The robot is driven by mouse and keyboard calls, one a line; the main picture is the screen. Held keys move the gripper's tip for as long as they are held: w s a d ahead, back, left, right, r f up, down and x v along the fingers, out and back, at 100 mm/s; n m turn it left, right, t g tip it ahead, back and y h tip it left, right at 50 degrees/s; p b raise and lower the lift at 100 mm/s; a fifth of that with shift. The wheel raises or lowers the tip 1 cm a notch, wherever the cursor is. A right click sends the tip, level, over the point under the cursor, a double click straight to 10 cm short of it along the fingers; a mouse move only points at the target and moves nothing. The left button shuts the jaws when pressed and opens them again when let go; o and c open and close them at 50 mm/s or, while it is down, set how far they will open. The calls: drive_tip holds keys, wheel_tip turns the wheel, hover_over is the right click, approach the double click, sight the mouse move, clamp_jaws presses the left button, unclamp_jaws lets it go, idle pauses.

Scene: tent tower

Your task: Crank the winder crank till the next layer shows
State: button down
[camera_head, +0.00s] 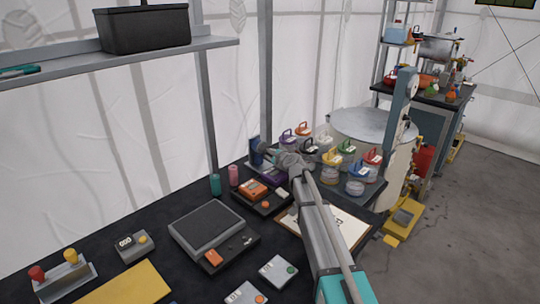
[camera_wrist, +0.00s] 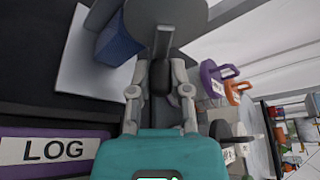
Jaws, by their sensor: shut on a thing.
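In the wrist view, the winder crank shows as a grey crank arm (camera_wrist: 163,42) with a dark knob (camera_wrist: 158,76), below a round grey disc (camera_wrist: 166,12). My gripper (camera_wrist: 160,92) is shut on the knob, one finger on each side. A blue block (camera_wrist: 119,44) of the winder stands beside the disc on a pale plate (camera_wrist: 78,72). In the head view, the blue winder (camera_head: 256,152) stands at the back of the dark table, and my gripper (camera_head: 280,158) reaches to its right side. The crank is mostly hidden there. I cannot make out any layer.
Several lidded jars with coloured handles (camera_head: 355,187) stand close right of my gripper. A purple LOG binder (camera_wrist: 52,150) lies near it. An orange device (camera_head: 253,189), a grey scale (camera_head: 208,228) and teal and pink cylinders (camera_head: 215,184) stand on the table's left part.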

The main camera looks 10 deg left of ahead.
drive_tip(key=shift+s+a+f+m+g+p, duration=0.15)
drive_tip(key=shift+m+g, duration=0.15)
drive_tip(key=shift+m, duration=0.2)
drive_tip(key=shift+s+a+f+m+g+p, duration=0.15)
drive_tip(key=shift+m+g, duration=0.15)
drive_tip(key=shift+m, duration=0.2)
drive_tip(key=c, duration=0.6)
unclamp_jaws()
drive_tip(key=shift+o, duration=0.2)
drive_tip(key=shift+w+d+n, duration=0.1)
drive_tip(key=shift+d+n, duration=0.05)
drive_tip(key=shift+n, duration=0.15)
